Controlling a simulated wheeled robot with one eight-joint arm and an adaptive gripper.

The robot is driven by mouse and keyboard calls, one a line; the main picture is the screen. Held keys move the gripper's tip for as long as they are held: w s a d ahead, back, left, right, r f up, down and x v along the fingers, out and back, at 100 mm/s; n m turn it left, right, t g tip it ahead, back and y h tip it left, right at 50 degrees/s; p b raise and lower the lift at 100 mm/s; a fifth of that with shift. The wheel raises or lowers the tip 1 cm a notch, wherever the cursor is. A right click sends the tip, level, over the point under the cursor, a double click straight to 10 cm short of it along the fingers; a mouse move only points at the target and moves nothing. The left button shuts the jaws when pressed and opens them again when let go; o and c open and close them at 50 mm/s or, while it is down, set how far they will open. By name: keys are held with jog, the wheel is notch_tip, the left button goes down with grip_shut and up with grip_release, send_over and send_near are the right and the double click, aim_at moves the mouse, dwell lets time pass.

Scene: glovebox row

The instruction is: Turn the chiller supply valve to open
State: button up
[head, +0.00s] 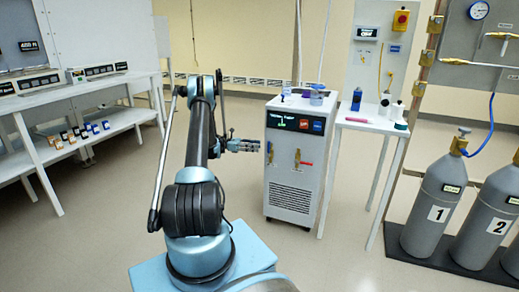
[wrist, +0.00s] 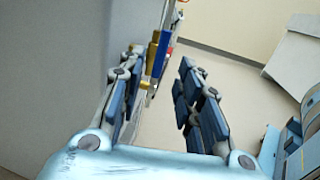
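The chiller (head: 292,190) is a white cabinet with a dark display and a vent grille. Its front carries two brass valves. The left valve (head: 270,153) has its lever upright; the right valve (head: 299,160) has a red lever pointing right. I cannot read which is labelled supply. In the wrist view a blue lever (wrist: 161,54) stands roughly upright by a brass body, beyond my fingertips, with a bit of red behind it. My gripper (head: 245,146) is just left of the left valve. Its fingers, also in the wrist view (wrist: 161,66), are apart with nothing clearly held.
Small containers (head: 316,98) stand on the chiller's top. A narrow white table (head: 372,125) with bottles is right of it, then grey gas cylinders (head: 435,205). A bench (head: 75,92) with instruments is at left. The floor before the chiller is clear.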

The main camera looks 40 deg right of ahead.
jog(key=v, duration=0.2)
jog(key=shift+w+a, duration=0.2)
jog(key=shift+w, duration=0.05)
dwell(0.6)
